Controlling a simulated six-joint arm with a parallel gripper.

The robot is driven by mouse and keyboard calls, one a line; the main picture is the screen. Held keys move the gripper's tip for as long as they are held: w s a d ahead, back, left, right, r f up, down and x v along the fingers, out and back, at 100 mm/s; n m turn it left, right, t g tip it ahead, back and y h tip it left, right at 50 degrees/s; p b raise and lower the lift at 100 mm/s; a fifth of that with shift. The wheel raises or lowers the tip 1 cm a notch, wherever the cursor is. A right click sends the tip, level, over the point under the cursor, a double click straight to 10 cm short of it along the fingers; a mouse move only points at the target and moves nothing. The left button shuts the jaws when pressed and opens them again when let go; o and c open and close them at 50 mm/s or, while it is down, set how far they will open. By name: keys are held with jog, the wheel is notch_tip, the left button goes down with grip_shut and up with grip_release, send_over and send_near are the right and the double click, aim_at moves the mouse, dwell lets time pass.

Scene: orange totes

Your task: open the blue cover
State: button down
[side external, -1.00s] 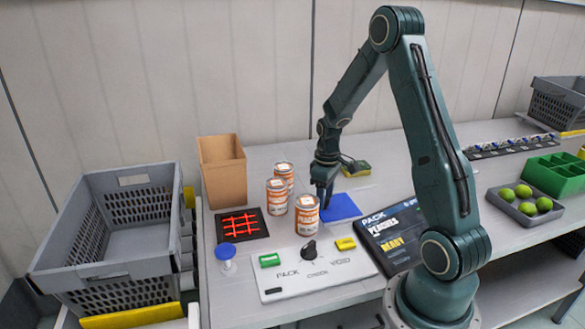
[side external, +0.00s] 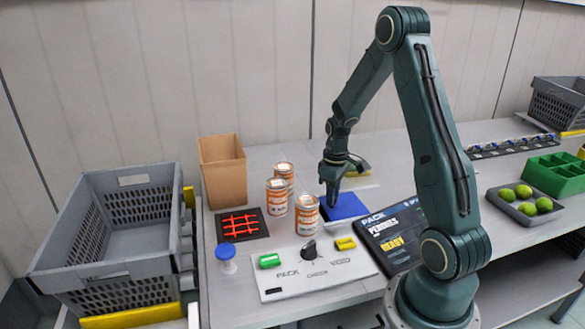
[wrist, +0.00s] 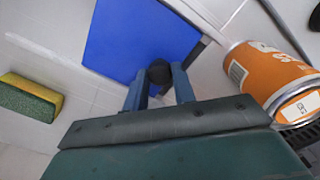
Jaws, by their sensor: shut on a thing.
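The blue cover (side external: 347,207) is a flat square panel behind the console, to the right of the peach cans. In the side view it looks slightly raised, with a darker edge below it. In the wrist view the blue cover (wrist: 130,38) fills the upper middle, with a dark round knob (wrist: 158,72) at its near edge. My gripper (side external: 331,201) points down at the cover's left part. In the wrist view my gripper (wrist: 158,88) has its fingers closed around the knob. The fingers partly hide it.
Several orange peach cans (side external: 307,216) stand close left of my gripper. A console (side external: 315,268) with a knob and buttons lies in front, and a screen (side external: 385,235) to the right. A yellow-green sponge (wrist: 32,98) lies behind. A cardboard box (side external: 222,172) stands at the back left.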

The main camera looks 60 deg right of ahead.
aim_at(359, 202)
jog(key=s+d, duration=0.6)
jog(key=shift+s+d, duration=0.1)
jog(key=shift+d, duration=0.1)
jog(key=c, duration=1.1)
grip_release()
jog(key=shift+r, duration=0.1)
notch_tip(359, 202, up, 14)
jog(key=shift+f, duration=0.15)
jog(key=shift+a, duration=0.1)
